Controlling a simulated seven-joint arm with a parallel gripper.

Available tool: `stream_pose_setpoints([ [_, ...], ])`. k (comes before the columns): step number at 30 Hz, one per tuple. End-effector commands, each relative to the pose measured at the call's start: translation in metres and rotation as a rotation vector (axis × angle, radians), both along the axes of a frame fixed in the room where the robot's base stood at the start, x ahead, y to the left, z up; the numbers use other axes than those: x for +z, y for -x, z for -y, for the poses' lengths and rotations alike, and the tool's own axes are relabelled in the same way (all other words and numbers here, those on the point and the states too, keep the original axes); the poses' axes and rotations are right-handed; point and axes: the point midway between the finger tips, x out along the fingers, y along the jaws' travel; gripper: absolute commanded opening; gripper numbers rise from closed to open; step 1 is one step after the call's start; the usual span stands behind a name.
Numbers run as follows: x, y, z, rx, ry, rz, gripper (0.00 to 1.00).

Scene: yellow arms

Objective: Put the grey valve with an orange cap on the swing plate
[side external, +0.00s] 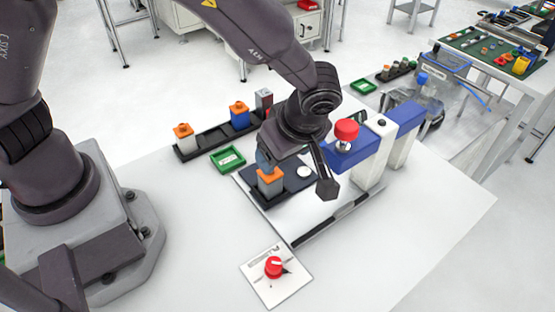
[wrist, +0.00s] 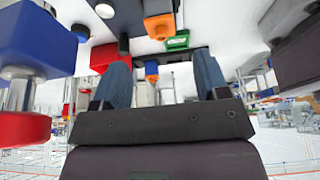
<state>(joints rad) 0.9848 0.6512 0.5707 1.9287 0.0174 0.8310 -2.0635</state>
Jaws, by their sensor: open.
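A grey valve with an orange cap (side external: 270,184) stands upright on the left part of the black swing plate (side external: 293,192). My gripper (side external: 268,160) is just above and behind this valve in the side view, with a bluish finger close to the cap. In the wrist view my gripper (wrist: 161,82) is open, with its two blue fingers wide apart. I cannot tell whether a finger touches the valve. A round white disc (side external: 304,172) lies on the plate's right part.
A black rack (side external: 213,138) holds a pale valve with an orange cap (side external: 184,135), a blue one (side external: 239,114) and a grey block. A green tray (side external: 228,159) is nearby. A blue-and-white press with a red knob (side external: 346,130) stands right. A red switch (side external: 273,267) sits in front.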

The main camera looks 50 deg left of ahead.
Motion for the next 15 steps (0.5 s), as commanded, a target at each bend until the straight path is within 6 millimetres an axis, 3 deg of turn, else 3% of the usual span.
stream_pose_setpoints([
  [8,0.012,0.001,0.0,-0.014,0.019,-0.011,0.68],
  [11,0.028,0.004,-0.009,-0.08,0.088,-0.047,0.68],
  [15,0.07,0.015,-0.032,-0.296,0.245,-0.089,0.68],
])
